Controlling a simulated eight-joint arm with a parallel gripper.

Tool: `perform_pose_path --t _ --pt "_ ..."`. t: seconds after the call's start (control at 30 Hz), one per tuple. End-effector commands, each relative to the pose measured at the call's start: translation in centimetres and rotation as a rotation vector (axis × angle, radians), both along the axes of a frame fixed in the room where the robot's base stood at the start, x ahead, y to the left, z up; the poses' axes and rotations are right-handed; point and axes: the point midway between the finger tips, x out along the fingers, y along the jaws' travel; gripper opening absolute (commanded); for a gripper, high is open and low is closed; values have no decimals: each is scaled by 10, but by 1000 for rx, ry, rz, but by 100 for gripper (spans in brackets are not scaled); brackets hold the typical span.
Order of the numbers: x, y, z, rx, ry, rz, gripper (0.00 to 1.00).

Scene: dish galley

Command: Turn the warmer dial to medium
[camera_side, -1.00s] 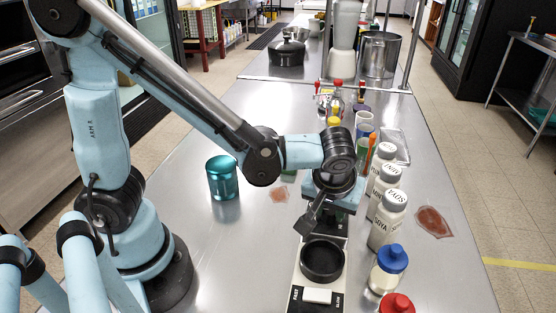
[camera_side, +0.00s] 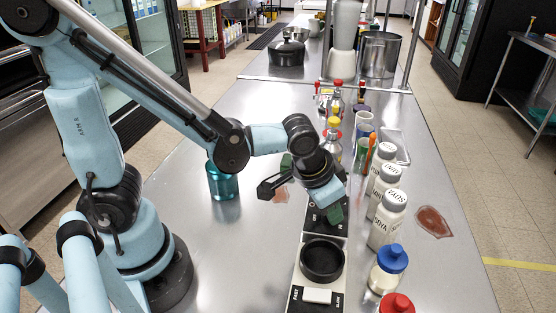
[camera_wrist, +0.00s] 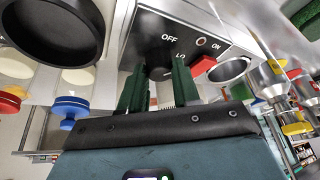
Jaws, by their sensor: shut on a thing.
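The warmer's black control panel (camera_wrist: 185,35) fills the upper middle of the wrist view, with OFF, ON and LO printed on it. The dark dial (camera_wrist: 159,72) sits below the OFF and LO marks, between the two green fingers. My gripper (camera_wrist: 158,84) is shut on the dial, one finger at each side. Its pointer is hidden, so I cannot tell its setting. In the side view my gripper (camera_side: 326,203) is tilted over the black panel (camera_side: 312,221) and covers the dial.
A black round dish (camera_side: 322,260) sits on the white unit with a FAST/SLOW panel in front. White shaker bottles (camera_side: 388,219) stand close on the right, with blue-capped (camera_side: 388,268) and red-capped (camera_side: 397,304) bottles nearer. A teal canister (camera_side: 223,182) stands left. The counter's left front is clear.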

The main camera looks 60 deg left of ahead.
Motion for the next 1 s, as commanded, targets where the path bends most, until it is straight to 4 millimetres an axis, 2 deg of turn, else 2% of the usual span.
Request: perform_pose_path --t 1.0 --pt "4 7 0 5 2 -961 1"
